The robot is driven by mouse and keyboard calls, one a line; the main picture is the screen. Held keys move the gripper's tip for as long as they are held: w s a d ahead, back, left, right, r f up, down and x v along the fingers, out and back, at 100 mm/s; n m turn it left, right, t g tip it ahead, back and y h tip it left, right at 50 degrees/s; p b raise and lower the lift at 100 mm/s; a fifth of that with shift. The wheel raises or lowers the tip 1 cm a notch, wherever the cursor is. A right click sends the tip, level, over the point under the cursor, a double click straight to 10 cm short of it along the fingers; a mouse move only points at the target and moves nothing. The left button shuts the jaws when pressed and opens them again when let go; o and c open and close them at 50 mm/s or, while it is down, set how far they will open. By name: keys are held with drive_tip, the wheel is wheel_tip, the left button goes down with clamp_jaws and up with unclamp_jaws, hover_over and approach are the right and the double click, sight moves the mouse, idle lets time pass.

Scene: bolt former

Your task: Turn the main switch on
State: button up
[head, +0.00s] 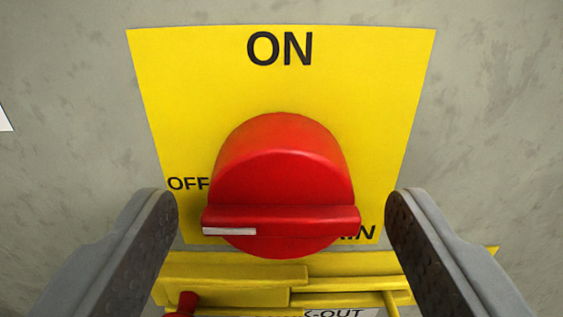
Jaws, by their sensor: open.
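The main switch (282,165) is a large red rotary knob on a yellow plate (200,90). Its handle bar lies level across the knob, and the white mark on the bar is at the left end, on the side of the word OFF. The word ON is at the top of the plate. My gripper (281,215) is open, with one finger on each side of the knob, near the ends of the bar. Gaps show between both fingers and the knob. Lettering at the lower right of the plate is partly hidden by the bar.
Yellow lock-out parts (235,273) stand just below the knob, with a small red piece (182,304) at the lower left and a partly cut-off label (340,313). The grey panel (490,110) around the plate is bare, apart from a white corner at the far left.

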drive_tip(key=shift+w, duration=0.45)
drive_tip(key=c, duration=1)
drive_tip(key=shift+o, duration=0.2)
